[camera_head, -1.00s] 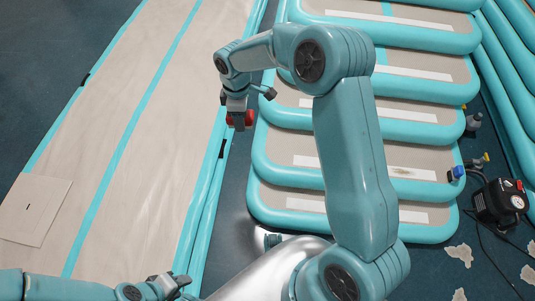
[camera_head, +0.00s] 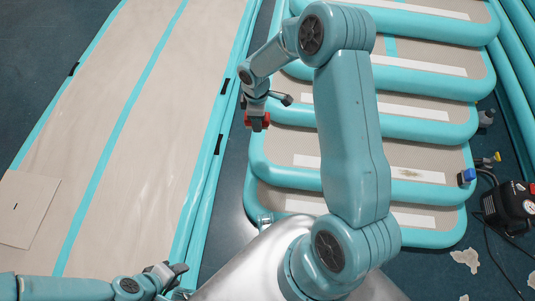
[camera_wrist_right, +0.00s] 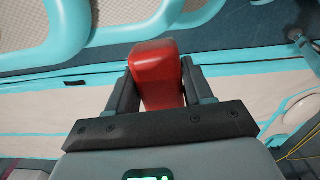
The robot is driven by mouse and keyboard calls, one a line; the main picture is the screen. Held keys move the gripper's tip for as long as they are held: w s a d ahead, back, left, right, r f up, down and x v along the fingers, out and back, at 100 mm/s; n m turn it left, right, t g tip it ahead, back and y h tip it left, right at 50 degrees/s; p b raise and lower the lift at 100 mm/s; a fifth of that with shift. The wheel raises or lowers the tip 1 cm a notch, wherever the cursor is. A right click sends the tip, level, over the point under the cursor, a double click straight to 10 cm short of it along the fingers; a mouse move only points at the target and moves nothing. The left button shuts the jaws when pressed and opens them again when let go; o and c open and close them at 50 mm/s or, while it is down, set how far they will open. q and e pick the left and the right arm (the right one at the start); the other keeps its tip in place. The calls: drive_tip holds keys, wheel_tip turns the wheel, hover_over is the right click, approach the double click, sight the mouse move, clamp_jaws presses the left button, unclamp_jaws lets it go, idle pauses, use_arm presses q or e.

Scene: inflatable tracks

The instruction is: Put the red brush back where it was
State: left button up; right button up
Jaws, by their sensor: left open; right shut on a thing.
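The red brush (camera_wrist_right: 158,72) is clamped between the two dark fingers of my right gripper (camera_wrist_right: 160,88) in the right wrist view. My left gripper (camera_head: 172,272) is open and empty at the lower left, over the near edge of the beige track. The brush's bristles cannot be made out.
A long beige inflatable track (camera_head: 110,130) with teal stripes lies at left, with a square beige patch (camera_head: 25,208) on it. A stepped teal inflatable (camera_head: 430,150) lies at right. A black pump (camera_head: 512,208) with a gauge stands at the right edge. Dark blue floor shows between.

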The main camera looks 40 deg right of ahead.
drive_tip(key=shift+m, duration=0.5)
drive_tip(key=s+d+f+b, duration=0.1)
drive_tip(key=f+b, duration=0.1)
drive_tip(key=f, duration=0.4)
drive_tip(key=s+d+f+b, duration=0.1)
drive_tip(key=f+b, duration=0.2)
drive_tip(key=f, duration=0.4)
drive_tip(key=d+f+b, duration=0.1)
drive_tip(key=f+b, duration=0.1)
drive_tip(key=f, duration=0.5)
drive_tip(key=shift+s+d+f+b, duration=0.1)
drive_tip(key=shift+s+b, duration=0.2)
drive_tip(key=shift+s, duration=0.1)
wheel_tip(320, 180, down, 4)
drive_tip(key=shift+f+b, duration=0.1)
drive_tip(key=shift+b, duration=0.8)
use_arm(q)
wheel_tip(320, 180, down, 9)
drive_tip(key=w+a, duration=0.1)
drive_tip(key=w, duration=0.1)
drive_tip(key=shift+w+n+t, duration=0.3)
drive_tip(key=shift+t, duration=0.1)
use_arm(e)
drive_tip(key=o, duration=1)
use_arm(q)
drive_tip(key=shift+w+a+f, duration=0.1)
